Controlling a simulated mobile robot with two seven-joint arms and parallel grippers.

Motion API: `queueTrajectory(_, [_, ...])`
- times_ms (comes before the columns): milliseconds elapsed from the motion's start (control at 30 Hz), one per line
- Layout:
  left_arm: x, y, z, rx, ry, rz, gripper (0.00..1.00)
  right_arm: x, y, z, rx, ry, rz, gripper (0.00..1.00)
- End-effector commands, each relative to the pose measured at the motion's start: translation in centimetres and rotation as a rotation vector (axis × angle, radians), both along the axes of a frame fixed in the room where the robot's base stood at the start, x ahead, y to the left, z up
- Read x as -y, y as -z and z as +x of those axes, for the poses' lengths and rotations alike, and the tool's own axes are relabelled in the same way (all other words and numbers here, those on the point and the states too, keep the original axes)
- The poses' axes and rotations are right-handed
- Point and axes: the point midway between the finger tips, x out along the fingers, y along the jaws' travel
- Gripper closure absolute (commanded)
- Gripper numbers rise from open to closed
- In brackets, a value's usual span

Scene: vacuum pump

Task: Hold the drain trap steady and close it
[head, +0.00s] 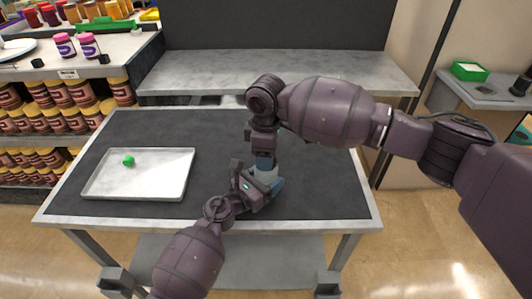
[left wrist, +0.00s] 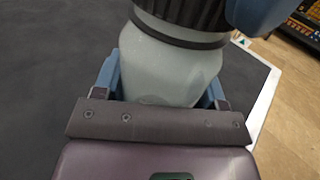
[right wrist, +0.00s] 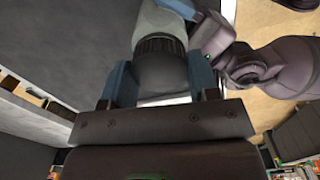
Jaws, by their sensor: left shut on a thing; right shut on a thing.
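The drain trap (head: 266,173) is a pale, translucent grey body at the right of the dark table mat. In the left wrist view its body (left wrist: 170,68) sits between the blue fingers of my left gripper (left wrist: 165,85), which is shut on it from the side. Its dark ribbed cap (right wrist: 162,70) sits on the body and lies between the blue fingers of my right gripper (right wrist: 162,82), shut on it from above. In the head view the grippers hide most of the trap and its cap.
A pale metal tray (head: 105,180) with a small green piece (head: 128,161) lies on the left of the table mat (head: 225,135). The mat between tray and trap is clear. A grey shelf (head: 280,72) runs behind the table; jars (head: 60,120) stand on shelves at left.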

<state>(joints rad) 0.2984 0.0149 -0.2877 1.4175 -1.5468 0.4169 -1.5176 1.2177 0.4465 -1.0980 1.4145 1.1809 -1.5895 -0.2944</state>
Motion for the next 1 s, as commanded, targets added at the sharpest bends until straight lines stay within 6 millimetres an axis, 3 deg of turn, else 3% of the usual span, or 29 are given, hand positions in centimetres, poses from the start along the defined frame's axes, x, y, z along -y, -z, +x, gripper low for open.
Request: queueTrajectory(1000, [-0.04,0.12,-0.02,-0.001,-0.001,0.001,1.00,-0.16,0.01,-0.07,-0.003,1.640,0.002,0.66])
